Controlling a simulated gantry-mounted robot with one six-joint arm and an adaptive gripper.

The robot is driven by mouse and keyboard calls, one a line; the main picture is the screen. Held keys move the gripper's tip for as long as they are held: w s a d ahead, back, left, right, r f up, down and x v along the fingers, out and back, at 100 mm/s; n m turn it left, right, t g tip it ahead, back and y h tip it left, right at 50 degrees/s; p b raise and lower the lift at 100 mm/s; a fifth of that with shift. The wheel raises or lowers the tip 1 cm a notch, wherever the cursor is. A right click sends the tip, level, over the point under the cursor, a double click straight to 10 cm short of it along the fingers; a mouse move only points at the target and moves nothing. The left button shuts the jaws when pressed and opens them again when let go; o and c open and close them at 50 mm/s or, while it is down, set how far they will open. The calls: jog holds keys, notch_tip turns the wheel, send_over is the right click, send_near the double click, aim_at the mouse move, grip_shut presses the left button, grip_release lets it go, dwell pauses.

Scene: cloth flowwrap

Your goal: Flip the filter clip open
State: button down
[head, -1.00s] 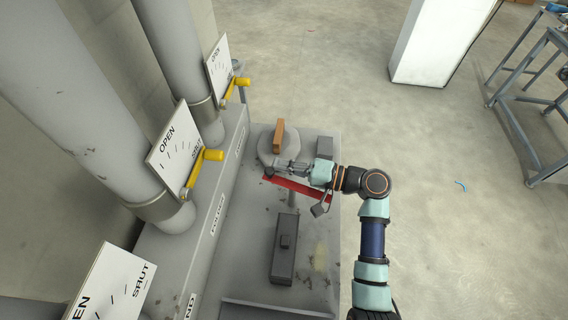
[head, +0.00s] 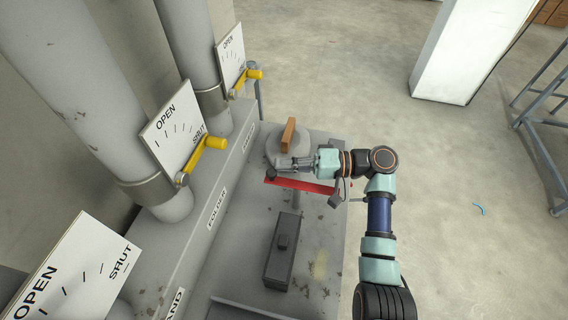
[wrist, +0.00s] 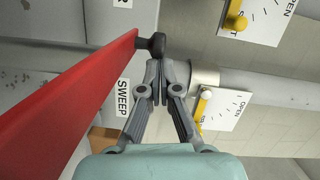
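No label in view names the filter clip, so I cannot tell for certain which part it is. A long red bar (head: 300,184) with a dark round knob (head: 271,174) at its left end lies across the grey machine top. In the wrist view the red bar (wrist: 75,95) runs along the left and ends at the knob (wrist: 157,44). My gripper (head: 280,165) is beside the bar's knob end. In the wrist view its fingers (wrist: 160,75) are together, with the tips just short of or against the knob; contact is unclear.
A round grey lid with an orange handle (head: 288,135) stands just behind the gripper. A dark box (head: 283,248) with a small knob sits nearer. Yellow valve handles (head: 208,143) and OPEN/SHUT plates (head: 172,138) line the left. Open floor lies to the right.

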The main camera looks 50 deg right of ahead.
jog(key=b+v, duration=0.1)
jog(key=v, duration=0.4)
jog(key=w+d+b+v, duration=0.1)
jog(key=b+v, duration=0.1)
jog(key=v, duration=0.4)
jog(key=shift+w+d+r, duration=0.15)
jog(key=shift+d+r, duration=0.2)
jog(key=shift+d, duration=0.15)
